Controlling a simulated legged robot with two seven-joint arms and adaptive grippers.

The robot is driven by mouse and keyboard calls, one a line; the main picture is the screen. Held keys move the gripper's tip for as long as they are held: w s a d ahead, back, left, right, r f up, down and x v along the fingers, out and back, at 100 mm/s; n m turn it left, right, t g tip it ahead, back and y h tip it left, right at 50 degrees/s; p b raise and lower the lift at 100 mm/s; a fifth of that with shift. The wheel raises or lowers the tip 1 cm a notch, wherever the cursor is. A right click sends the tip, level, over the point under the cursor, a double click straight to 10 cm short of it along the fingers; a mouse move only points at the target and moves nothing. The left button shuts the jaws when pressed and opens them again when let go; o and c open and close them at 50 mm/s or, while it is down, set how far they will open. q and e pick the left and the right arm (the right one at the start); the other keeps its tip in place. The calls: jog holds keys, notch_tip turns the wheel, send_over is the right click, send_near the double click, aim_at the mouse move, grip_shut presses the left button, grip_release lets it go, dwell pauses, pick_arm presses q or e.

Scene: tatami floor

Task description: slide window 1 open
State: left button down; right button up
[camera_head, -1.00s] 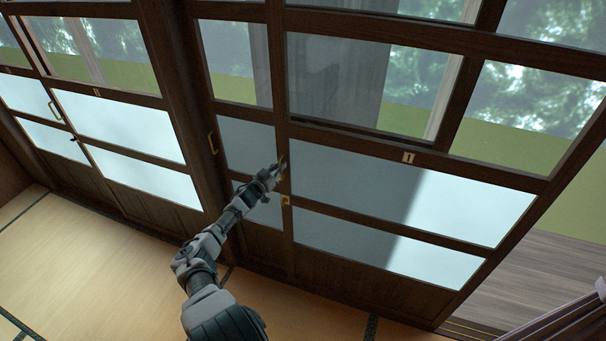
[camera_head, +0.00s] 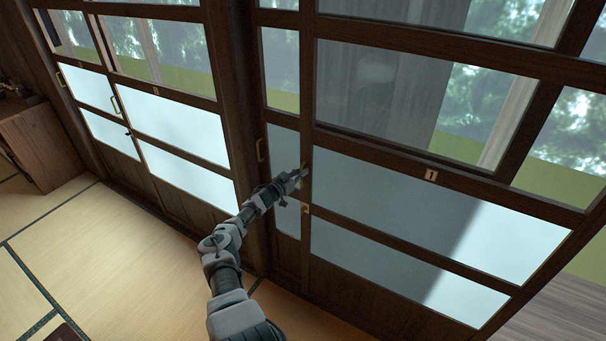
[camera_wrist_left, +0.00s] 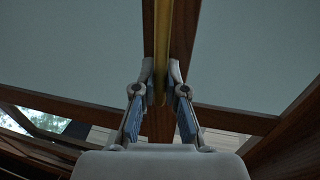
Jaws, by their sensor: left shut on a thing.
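Window 1 (camera_head: 385,204) is a dark wooden sliding panel with clear glass above and pale panes below, marked by a small plate reading 1 (camera_head: 431,176). My left gripper (camera_head: 301,174) is at the panel's left upright, where its handle is. In the left wrist view my left gripper (camera_wrist_left: 160,92) is shut on the brass handle (camera_wrist_left: 161,45), a vertical bar running up between the fingers. In the head view the gripper mostly hides this handle. My right gripper is in neither view.
Another sliding panel (camera_head: 171,127) with pale lower panes stands to the left, past a dark post (camera_head: 233,90). A wooden cabinet (camera_head: 45,146) stands at the far left.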

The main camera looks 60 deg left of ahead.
pick_arm(q)
jog(key=c, duration=1.3)
grip_release()
jog(key=shift+a, duration=0.1)
jog(key=shift+o, duration=0.5)
jog(key=shift+a+f, duration=0.2)
jog(key=shift+a, duration=0.05)
jog(key=shift+s+d, duration=0.1)
jog(key=shift+s, duration=0.05)
jog(key=v, duration=1.1)
jog(key=shift+s, duration=0.4)
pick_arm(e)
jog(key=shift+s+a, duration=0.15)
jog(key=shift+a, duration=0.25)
pick_arm(q)
jog(key=shift+f, duration=0.15)
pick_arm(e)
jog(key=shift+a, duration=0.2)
